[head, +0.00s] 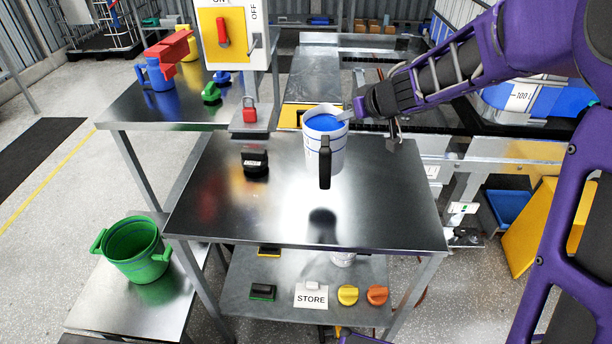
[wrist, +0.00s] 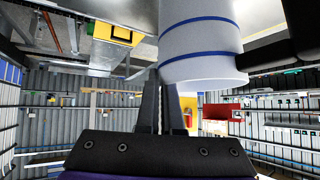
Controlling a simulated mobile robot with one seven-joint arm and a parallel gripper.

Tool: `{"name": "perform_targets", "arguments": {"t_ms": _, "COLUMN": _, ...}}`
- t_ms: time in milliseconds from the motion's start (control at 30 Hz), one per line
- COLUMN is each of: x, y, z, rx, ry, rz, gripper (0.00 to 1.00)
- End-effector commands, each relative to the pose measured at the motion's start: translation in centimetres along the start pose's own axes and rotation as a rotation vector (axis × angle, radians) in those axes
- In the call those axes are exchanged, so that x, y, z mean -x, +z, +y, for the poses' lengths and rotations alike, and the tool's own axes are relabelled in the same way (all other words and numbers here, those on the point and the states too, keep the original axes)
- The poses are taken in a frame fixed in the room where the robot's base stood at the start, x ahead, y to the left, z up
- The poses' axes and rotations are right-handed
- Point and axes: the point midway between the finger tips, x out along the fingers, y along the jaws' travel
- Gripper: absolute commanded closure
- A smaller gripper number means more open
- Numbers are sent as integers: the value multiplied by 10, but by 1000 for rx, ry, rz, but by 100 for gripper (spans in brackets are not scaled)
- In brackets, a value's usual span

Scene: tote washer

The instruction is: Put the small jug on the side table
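A white jug (head: 338,152) with blue bands, a blue inside and a black handle is in the air above the middle steel table (head: 390,205). It is upright, with a dark reflection or shadow on the steel below it. My gripper (head: 356,112) is shut on the jug's upper right side. In the wrist view the jug (wrist: 198,50) fills the top middle, at the tips of my fingers (wrist: 163,82); the exact contact is partly hidden. A lower steel table (head: 90,300) at the left bears a green two-handled tub (head: 135,250). I cannot tell which table is the side table.
A switch box (head: 225,35) and red padlock (head: 249,110) stand behind.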

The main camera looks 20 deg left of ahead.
Motion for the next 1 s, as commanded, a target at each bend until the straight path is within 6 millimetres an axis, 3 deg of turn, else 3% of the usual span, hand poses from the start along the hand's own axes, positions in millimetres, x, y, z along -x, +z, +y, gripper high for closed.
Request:
{"name": "perform_targets", "arguments": {"t_ms": 433, "x": -3, "y": 3, "z": -1, "rx": -48, "ry": -5, "rz": 1, "gripper": 100}}
{"name": "perform_targets", "arguments": {"t_ms": 800, "x": -36, "y": 43, "z": 3, "rx": -51, "ry": -3, "rz": 1, "gripper": 100}}
{"name": "perform_targets", "arguments": {"t_ms": 1000, "x": -42, "y": 50, "z": 3, "rx": -49, "ry": -4, "rz": 1, "gripper": 100}}
